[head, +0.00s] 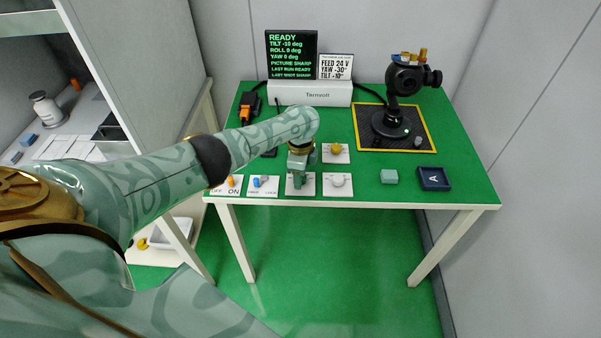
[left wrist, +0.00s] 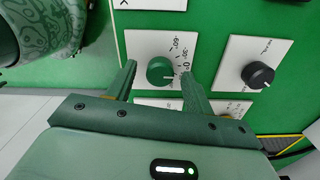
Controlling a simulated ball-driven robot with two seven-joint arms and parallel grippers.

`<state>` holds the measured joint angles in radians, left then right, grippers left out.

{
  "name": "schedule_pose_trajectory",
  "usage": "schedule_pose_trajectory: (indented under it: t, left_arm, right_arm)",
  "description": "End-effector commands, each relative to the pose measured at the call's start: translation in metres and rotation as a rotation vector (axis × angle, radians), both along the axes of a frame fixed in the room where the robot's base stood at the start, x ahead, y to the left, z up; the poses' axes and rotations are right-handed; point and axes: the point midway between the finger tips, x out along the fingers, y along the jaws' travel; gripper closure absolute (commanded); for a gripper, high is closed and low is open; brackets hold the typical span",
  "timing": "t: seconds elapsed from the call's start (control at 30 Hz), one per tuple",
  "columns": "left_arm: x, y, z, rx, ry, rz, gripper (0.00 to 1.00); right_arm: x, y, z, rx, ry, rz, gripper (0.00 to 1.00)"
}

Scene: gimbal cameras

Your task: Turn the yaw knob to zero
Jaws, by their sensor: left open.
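In the left wrist view a green knob (left wrist: 161,71) sits on a white plate (left wrist: 140,42) with a degree scale; -60, -30 and 0 can be made out. Its pale pointer faces right, close to the 0. My left gripper (left wrist: 159,68) is open, one finger on each side of the knob; contact cannot be told. In the head view my left gripper (head: 299,178) is low over this plate at the table's front edge and mostly hides the knob. The display (head: 291,55) reads READY, tilt -10, roll 0, yaw 0. My right gripper is not in view.
A black knob (left wrist: 258,75) is on the neighbouring plate. A white knob (head: 337,180) and an orange knob (head: 336,148) are close to the right. The gimbal camera (head: 405,80) stands on a yellow-edged mat.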

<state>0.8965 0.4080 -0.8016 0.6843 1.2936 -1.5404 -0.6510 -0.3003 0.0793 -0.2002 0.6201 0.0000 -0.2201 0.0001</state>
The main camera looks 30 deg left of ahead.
Motion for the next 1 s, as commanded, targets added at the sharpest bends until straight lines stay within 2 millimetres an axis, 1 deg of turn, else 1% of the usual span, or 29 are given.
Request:
schedule_pose_trajectory:
  t: [0.07, 0.17, 0.27, 0.4, 0.5, 0.6, 0.7, 0.8, 1.0]
  left_arm:
    - [0.000, 0.000, 0.007, 0.000, -0.002, 0.000, 0.48]
    - [0.001, 0.000, 0.025, -0.001, -0.004, 0.000, 0.48]
    - [0.001, 0.000, 0.052, -0.001, -0.006, -0.001, 0.48]
    - [0.001, 0.000, 0.092, -0.001, -0.006, 0.000, 0.48]
    - [0.001, 0.000, 0.118, 0.000, -0.004, -0.001, 0.48]
    - [0.001, 0.000, 0.138, -0.001, -0.004, -0.001, 0.48]
    - [0.001, 0.000, 0.152, 0.000, -0.002, -0.001, 0.48]
    - [0.001, 0.000, 0.160, -0.001, -0.001, 0.000, 0.48]
    - [0.000, 0.000, 0.162, 0.000, 0.001, 0.000, 0.48]
  right_arm:
    - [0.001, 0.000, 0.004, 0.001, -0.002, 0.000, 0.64]
    - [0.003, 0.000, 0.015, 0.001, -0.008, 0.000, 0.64]
    - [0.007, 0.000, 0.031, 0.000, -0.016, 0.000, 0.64]
    - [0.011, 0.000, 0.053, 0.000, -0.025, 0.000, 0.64]
    - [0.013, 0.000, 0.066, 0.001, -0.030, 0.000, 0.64]
    - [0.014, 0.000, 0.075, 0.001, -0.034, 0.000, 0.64]
    - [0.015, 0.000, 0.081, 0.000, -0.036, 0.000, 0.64]
    - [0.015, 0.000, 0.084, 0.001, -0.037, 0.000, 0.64]
    - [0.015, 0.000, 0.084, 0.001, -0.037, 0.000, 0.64]
